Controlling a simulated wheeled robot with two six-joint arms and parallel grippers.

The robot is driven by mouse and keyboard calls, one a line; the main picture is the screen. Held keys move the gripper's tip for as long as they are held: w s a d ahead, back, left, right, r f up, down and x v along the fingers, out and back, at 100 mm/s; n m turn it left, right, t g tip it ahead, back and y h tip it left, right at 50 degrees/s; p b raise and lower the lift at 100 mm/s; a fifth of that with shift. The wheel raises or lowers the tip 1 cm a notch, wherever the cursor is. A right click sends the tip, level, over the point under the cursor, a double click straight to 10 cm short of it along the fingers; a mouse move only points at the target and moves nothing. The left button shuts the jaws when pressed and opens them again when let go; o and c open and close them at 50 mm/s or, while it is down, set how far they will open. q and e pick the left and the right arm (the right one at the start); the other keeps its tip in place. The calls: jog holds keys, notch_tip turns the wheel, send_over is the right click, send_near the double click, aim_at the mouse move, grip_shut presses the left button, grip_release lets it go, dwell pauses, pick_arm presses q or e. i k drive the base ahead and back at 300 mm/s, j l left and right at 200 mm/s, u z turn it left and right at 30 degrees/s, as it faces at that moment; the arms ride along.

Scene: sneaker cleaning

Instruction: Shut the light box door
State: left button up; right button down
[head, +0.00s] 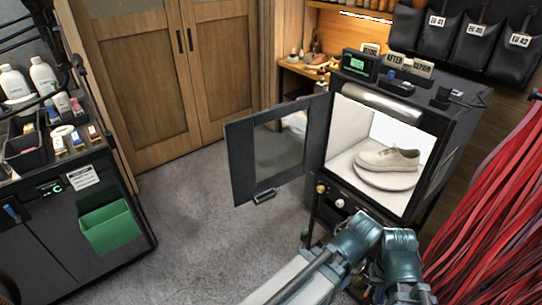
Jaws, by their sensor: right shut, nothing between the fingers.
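The black light box (455,120) stands at the right, its lit white inside facing me. Its door (241,165) is swung wide open to the left, joined at the box's left front edge. The door has a dark frame around a clear pane, with a small dark handle (264,196) at its lower edge. A cream sneaker (388,159) rests on a round turntable (385,179) inside. My right gripper (410,292) is low at the bottom edge, in front of and below the box, apart from the door. It is shut and empty; its fingertips show poorly. My left gripper is not in view.
A dark cart (95,165) with bottles and a green bin (108,228) stands at the left. Red laces (490,220) hang at the far right. Small signs and devices (395,62) sit on the box. Grey carpet (190,220) is clear between cart and door.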

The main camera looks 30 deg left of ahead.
aim_at(239, 134)
jog(key=k+z, duration=0.35)
jog(key=z, duration=0.85)
jog(key=k+j, duration=0.15)
jog(key=j, duration=0.4)
jog(key=k+j, duration=0.1)
jog(key=j, duration=0.45)
jog(key=k+j, duration=0.15)
jog(key=j, duration=0.35)
jog(key=k+j, duration=0.15)
jog(key=j, duration=0.4)
jog(key=k+j, duration=0.15)
jog(key=j, duration=0.4)
jog(key=k+j, duration=0.1)
jog(key=j, duration=0.45)
jog(key=k+j, duration=0.15)
jog(key=j, duration=0.35)
jog(key=k+j, duration=0.15)
jog(key=j, duration=0.4)
